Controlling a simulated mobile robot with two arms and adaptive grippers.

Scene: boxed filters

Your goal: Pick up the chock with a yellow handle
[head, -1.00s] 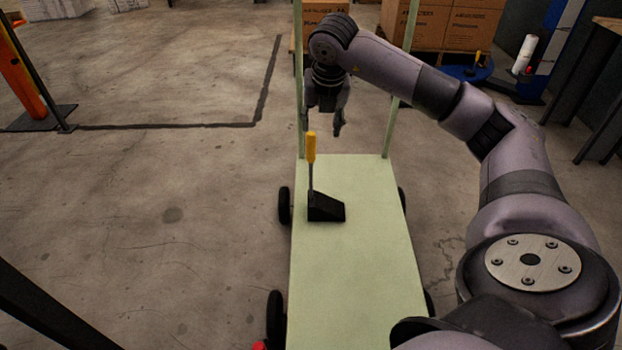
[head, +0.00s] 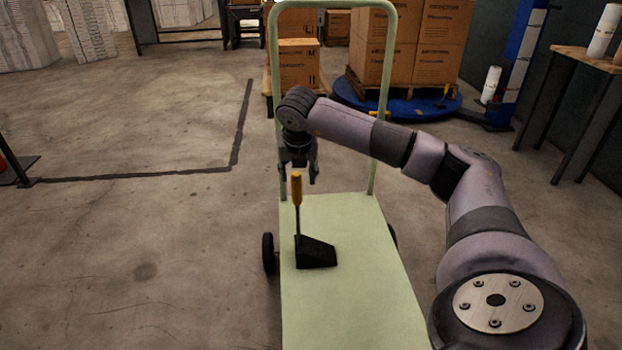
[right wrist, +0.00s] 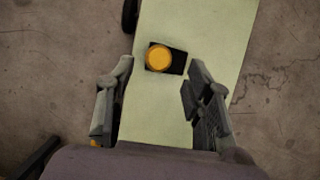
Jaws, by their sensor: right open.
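The chock (head: 316,253) is a black wedge lying on the pale green bed of a cart (head: 345,300). Its upright rod ends in a yellow handle (head: 296,189). My right gripper (head: 299,178) is open and empty, pointing down just above the handle. In the right wrist view the handle (right wrist: 159,58) shows end-on as a yellow disc over the black chock (right wrist: 180,62). My left gripper is not in view.
The cart's green push frame (head: 374,150) stands behind the chock, close to my right arm. Stacked cardboard boxes (head: 390,50) stand on a blue round platform (head: 420,105) behind. A wooden table (head: 585,60) is at the right. The floor at the left is mostly clear.

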